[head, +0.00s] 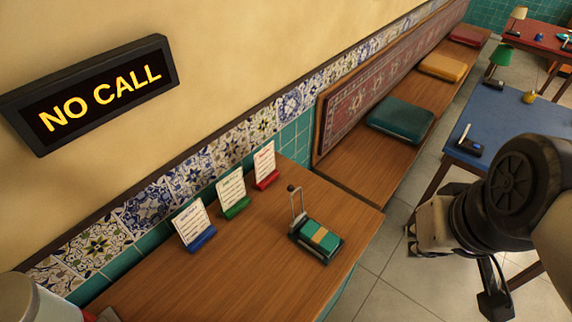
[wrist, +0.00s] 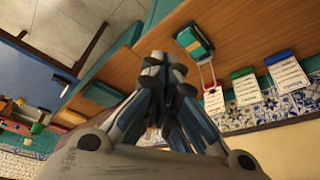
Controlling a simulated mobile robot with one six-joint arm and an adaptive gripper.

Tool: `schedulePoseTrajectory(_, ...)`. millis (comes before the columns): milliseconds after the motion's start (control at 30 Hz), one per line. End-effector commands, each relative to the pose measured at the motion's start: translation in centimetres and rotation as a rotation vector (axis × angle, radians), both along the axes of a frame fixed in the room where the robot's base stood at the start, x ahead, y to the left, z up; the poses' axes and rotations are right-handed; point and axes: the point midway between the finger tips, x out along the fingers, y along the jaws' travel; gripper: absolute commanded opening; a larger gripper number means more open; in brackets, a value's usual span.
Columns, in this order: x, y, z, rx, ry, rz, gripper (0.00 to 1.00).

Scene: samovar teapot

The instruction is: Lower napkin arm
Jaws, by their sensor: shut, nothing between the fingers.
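The napkin holder (head: 320,238) stands on the wooden counter, a dark tray with green and tan napkins in it. Its napkin arm (head: 296,203) stands upright at the back left of the tray, with a dark knob on top. In the wrist view the holder (wrist: 195,41) is at the upper middle, and its napkin arm (wrist: 207,75) extends down the picture from it. My gripper (wrist: 160,62) is shut and empty. It is apart from the holder, to the right of the counter in the head view.
Three cards in blue (head: 194,225), green (head: 233,193) and red (head: 265,166) stands line the wall behind the holder. A lit "NO CALL" sign (head: 95,93) hangs above. A bench with a teal cushion (head: 401,118) and a blue table (head: 505,118) lie farther back.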

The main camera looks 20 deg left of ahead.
Motion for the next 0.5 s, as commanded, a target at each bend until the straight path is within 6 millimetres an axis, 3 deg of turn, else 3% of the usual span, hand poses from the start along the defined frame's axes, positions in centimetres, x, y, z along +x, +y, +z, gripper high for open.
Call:
schedulePoseTrajectory(100, 5.4, 3.6, 1.9, -0.016, 0.039, 0.169, 0.0)
schedulePoseTrajectory(233, 11.0, 8.4, 2.2, -0.034, 0.065, 0.355, 0.0)
schedulePoseTrajectory(367, 15.8, 14.1, 0.7, -0.051, 0.091, 0.539, 0.0)
schedulePoseTrajectory(500, 19.6, 20.6, -2.4, -0.066, 0.112, 0.727, 0.0)
